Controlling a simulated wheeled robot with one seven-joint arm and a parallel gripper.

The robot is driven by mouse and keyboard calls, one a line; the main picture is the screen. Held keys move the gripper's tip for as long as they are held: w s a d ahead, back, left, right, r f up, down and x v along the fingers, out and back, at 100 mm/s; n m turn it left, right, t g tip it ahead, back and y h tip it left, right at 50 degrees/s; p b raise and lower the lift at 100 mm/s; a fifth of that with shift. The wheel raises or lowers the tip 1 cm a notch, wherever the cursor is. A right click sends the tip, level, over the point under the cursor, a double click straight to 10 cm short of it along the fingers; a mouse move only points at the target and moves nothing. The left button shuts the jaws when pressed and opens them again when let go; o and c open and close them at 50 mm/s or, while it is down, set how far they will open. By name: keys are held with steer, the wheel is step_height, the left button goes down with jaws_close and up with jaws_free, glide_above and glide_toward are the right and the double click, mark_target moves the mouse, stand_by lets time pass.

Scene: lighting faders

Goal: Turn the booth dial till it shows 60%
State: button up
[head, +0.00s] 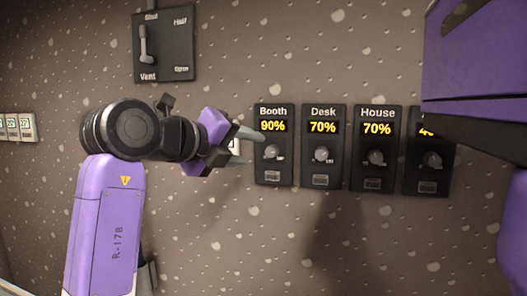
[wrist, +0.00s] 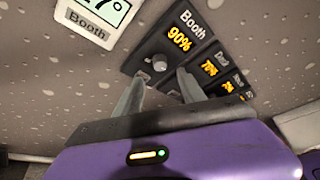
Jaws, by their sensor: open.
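The Booth panel (head: 273,170) is a black wall plate whose yellow display reads 90%. Its round grey dial (head: 271,151) sits below the display. In the wrist view the Booth dial (wrist: 159,62) lies just beyond and between my fingertips. My gripper (head: 248,147) is open, its two grey fingers pointing right toward the Booth panel from the left. In the wrist view my gripper (wrist: 158,78) has a finger on either side below the dial, with nothing held. I cannot tell for certain whether a fingertip touches the panel.
Right of Booth are the Desk panel (head: 323,169) at 70%, the House panel (head: 377,168) at 70% and a fourth, partly hidden panel (head: 431,178). A Vent lever plate (head: 177,62) is above left. A Booth thermostat (wrist: 90,18) sits beside the Booth panel.

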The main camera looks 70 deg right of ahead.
mark_target(269, 152)
steer(key=p+x, duration=0.2)
steer(key=x, duration=0.4)
steer(key=shift+d, duration=0.25)
steer(key=shift+s+d+f+p, duration=0.2)
steer(key=shift+d+p, duration=0.15)
steer(key=shift+d, duration=0.25)
jaws_close()
